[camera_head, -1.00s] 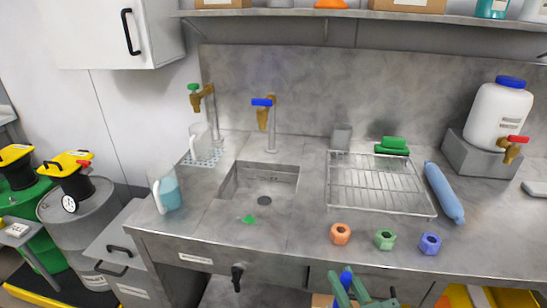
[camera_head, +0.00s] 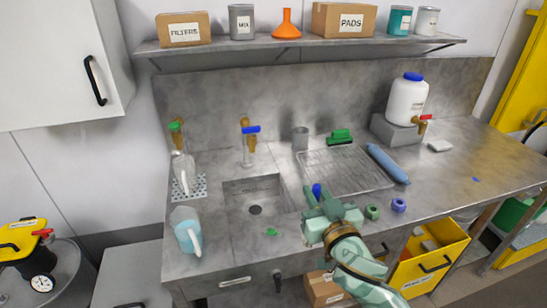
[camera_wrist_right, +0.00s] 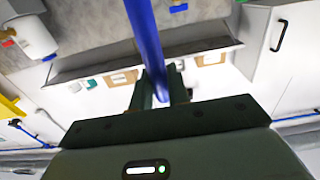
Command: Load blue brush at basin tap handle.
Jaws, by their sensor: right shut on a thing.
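My right gripper (camera_head: 322,200) is shut on a long blue rod-like thing, likely the blue brush (camera_head: 317,190), above the counter's front edge. Only a small blue part shows in the head view. In the right wrist view the blue shaft (camera_wrist_right: 146,38) passes between the fingers (camera_wrist_right: 160,92); no bristles can be made out. The basin tap (camera_head: 248,145) with its blue handle (camera_head: 251,129) stands behind the sink basin (camera_head: 255,200), up and left of the gripper and apart from it. My left gripper is not in view.
A wire rack (camera_head: 345,172), a green brush (camera_head: 340,137) and a blue cylinder (camera_head: 388,163) lie right of the basin. A green nut (camera_head: 371,212) and a blue nut (camera_head: 398,205) lie near my gripper. A jug (camera_head: 187,232) stands left. A shelf (camera_head: 300,43) overhangs the back.

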